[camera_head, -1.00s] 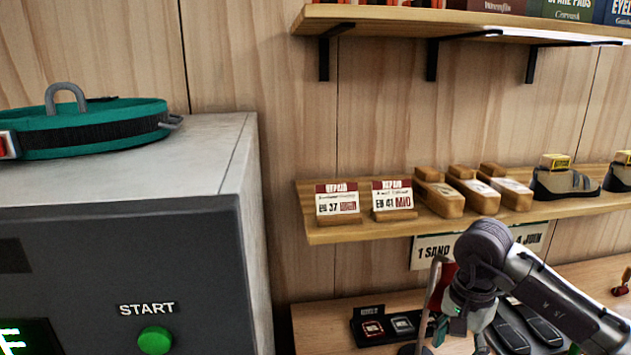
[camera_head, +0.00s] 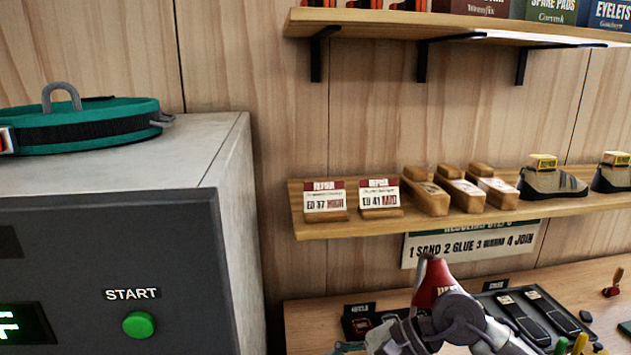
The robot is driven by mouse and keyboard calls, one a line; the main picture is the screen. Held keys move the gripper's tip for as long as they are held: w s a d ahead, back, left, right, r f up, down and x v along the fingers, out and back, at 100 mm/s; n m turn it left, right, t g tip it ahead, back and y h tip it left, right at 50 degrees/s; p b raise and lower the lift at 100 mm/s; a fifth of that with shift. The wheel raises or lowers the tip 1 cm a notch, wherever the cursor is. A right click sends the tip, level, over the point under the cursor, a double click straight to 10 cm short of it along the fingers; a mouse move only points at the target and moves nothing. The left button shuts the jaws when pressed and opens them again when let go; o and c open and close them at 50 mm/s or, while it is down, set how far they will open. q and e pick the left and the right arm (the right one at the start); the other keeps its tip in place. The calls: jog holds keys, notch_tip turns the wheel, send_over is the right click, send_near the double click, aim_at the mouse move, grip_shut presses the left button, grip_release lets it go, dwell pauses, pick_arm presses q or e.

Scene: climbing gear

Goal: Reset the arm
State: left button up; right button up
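My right arm (camera_head: 455,318) comes in at the bottom right, low over the workbench. Its gripper's fingertips are not clearly visible; the lower part is cut off by the picture's bottom edge. My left arm and gripper do not show.
A dark machine with a green START button (camera_head: 139,324) fills the left, with a teal harness belt (camera_head: 85,125) on top. A wooden shelf (camera_head: 300,229) holds repair tags, brushes and shoes. A tray (camera_head: 502,325) of black pieces lies on the workbench.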

jog(key=a+r+m+t+y, duration=0.55)
jog(key=r+m+y, duration=0.35)
jog(key=r+m, duration=0.2)
jog(key=w+d+r+m+t+h, duration=0.25)
jog(key=d+m+t, duration=0.35)
jog(key=m+t, duration=0.65)
jog(key=d+f+m+g+h, duration=0.1)
jog(key=d+f+m+h, duration=0.7)
jog(key=m, duration=0.5)
jog(key=d+f+m+g+h, duration=0.1)
jog(key=d+f+m+h, duration=0.6)
jog(key=f+m+h, duration=0.4)
jog(key=s+d+f+m+g+y, duration=0.1)
jog(key=s+f+m+g, duration=0.45)
jog(key=s+f, duration=0.4)
jog(key=s+f+m+g+y, duration=0.1)
jog(key=s+f+m+g, duration=0.45)
jog(key=s, duration=0.75)
notch_tip(320, 180, down, 31)
jog(key=s+n+g+b, duration=0.2)
jog(key=b, duration=0.1)
jog(key=s+d+f+g+b, duration=0.1)
jog(key=s+d+f+b, duration=0.1)
jog(key=s+f, duration=1.3)
notch_tip(320, 180, down, 2)
jog(key=shift+s+d+f+b, duration=0.25)
jog(key=shift+s+d+b, duration=0.15)
jog(key=shift+d, duration=0.3)
